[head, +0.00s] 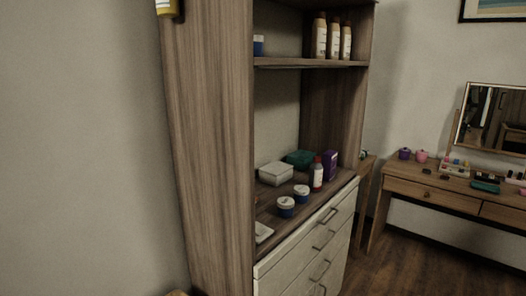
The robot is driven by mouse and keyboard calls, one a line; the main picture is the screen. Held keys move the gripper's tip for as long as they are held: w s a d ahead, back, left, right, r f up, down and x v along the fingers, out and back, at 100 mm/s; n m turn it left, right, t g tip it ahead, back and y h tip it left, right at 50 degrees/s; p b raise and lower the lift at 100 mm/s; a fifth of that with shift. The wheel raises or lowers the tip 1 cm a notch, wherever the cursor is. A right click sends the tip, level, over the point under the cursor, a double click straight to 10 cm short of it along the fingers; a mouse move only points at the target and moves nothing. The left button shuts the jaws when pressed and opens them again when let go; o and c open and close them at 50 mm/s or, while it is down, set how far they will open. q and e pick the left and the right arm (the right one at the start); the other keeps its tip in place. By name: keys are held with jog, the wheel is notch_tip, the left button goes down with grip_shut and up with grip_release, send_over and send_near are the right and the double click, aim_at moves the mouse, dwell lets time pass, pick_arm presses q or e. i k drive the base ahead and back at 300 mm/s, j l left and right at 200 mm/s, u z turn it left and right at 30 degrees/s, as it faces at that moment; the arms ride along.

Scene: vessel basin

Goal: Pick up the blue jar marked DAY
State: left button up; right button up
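Two small blue jars with white lids stand close together on the cabinet's counter, a front-left jar (286,208) and a back-right jar (301,197). Another blue and white jar (258,47) stands on the upper shelf, partly cut off by the cabinet's side panel. The lettering on all of them is too small to read, so I cannot tell which is marked DAY. Neither of my grippers shows in the head view.
The wooden side panel (207,140) walls off the left. Floor (410,268) is clear at lower right.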

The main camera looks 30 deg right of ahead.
aim_at(285, 205)
jog(key=i+l, duration=0.1)
jog(key=l, duration=0.35)
jog(key=i+l, duration=0.1)
jog(key=l, duration=0.35)
jog(key=i+l, duration=0.1)
jog(key=l, duration=0.35)
